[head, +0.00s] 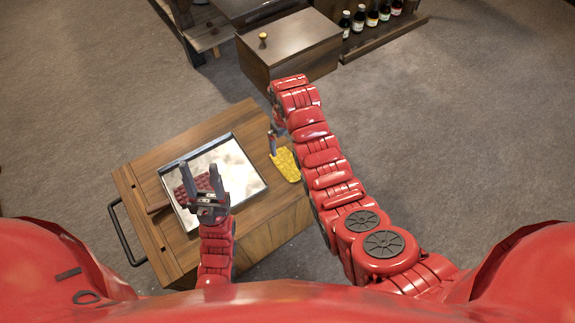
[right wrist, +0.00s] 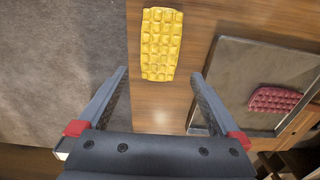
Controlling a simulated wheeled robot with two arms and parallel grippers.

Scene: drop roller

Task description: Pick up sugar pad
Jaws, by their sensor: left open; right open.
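A yellow pad with a grid of raised squares (head: 286,165) lies on the right part of the wooden cabinet top, beside the tray. In the right wrist view the yellow pad (right wrist: 161,44) sits between and ahead of my open right fingers (right wrist: 160,76), with nothing held. In the head view my right gripper (head: 273,142) is at the pad's far end, partly hidden by my arm. A dark red gridded pad (head: 203,183) is at the tray. My left gripper (head: 201,176) is open over the tray, its fingers overlapping the red pad in view; contact is unclear.
The shallow metal-rimmed tray (head: 246,165) takes up much of the wooden cabinet top (head: 142,180). A black handle (head: 122,235) sticks out at the cabinet's left. Another wooden box (head: 290,45) and a shelf with several bottles (head: 371,18) stand farther back. Grey floor is clear at right.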

